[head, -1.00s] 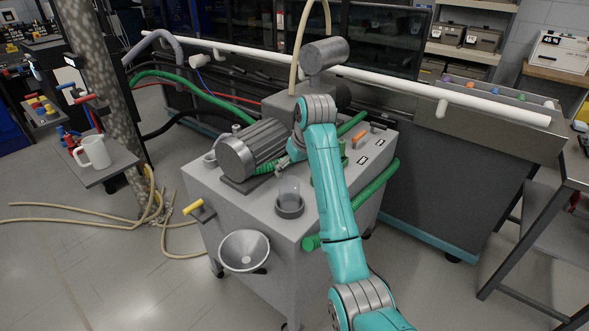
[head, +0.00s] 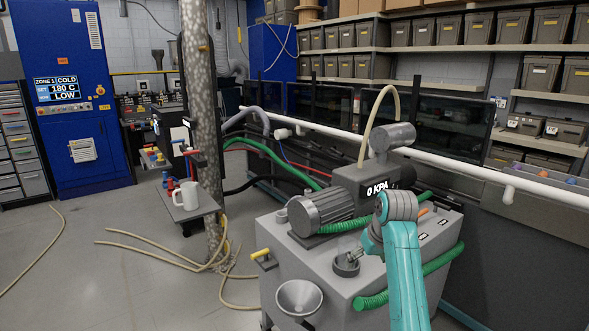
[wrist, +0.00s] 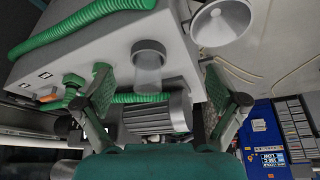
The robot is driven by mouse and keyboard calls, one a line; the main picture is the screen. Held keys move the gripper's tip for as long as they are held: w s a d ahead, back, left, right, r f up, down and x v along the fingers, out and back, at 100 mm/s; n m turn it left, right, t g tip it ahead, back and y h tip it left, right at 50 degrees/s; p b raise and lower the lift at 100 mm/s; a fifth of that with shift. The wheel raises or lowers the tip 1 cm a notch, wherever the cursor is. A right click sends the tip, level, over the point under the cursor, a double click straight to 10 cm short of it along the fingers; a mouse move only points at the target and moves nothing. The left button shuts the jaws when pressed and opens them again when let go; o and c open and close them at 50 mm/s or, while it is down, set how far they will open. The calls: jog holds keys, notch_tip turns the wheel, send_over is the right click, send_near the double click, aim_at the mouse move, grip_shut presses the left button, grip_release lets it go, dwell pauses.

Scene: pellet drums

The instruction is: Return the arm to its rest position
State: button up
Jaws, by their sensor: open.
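My teal and grey arm reaches up from the bottom right of the head view and bends at a grey joint above the grey pump cart (head: 295,262). My gripper (head: 358,252) points down and left near the small grey round holder (head: 346,268) on the cart top. In the wrist view, the fingers of my gripper (wrist: 165,95) are spread wide with nothing between them that they touch. The holder with a clear cup (wrist: 149,62) shows beyond the fingers.
The ribbed motor (head: 322,212), green hoses (head: 430,265) and a box reading 0 KPA (head: 362,183) crowd the cart top. A funnel (head: 299,296) hangs in front. A mottled column (head: 205,120) and a mug (head: 188,195) stand left. Open floor lies at left.

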jog(key=s+f+t, duration=0.1)
jog(key=s+f, duration=0.3)
jog(key=f, duration=0.7)
jog(key=s+f+t, duration=0.1)
jog(key=s+f, duration=0.4)
jog(key=f, duration=0.6)
jog(key=s+f+m+t, duration=0.1)
jog(key=s+f, duration=0.4)
jog(key=s, duration=0.3)
jog(key=s+f+m+t, duration=0.1)
jog(key=s+f+t, duration=0.1)
jog(key=s+f, duration=0.55)
jog(key=s+r+t+h, duration=0.1)
jog(key=s+r, duration=0.1)
jog(key=s, duration=0.9)
jog(key=s+r+t, duration=0.2)
jog(key=s+r, duration=0.1)
jog(key=s, duration=0.9)
jog(key=s+r+t, duration=0.2)
jog(key=s+r, duration=1.3)
jog(key=shift+s+a+r+m, duration=0.25)
jog(key=shift+a+r+m, duration=0.1)
jog(key=shift+a, duration=0.1)
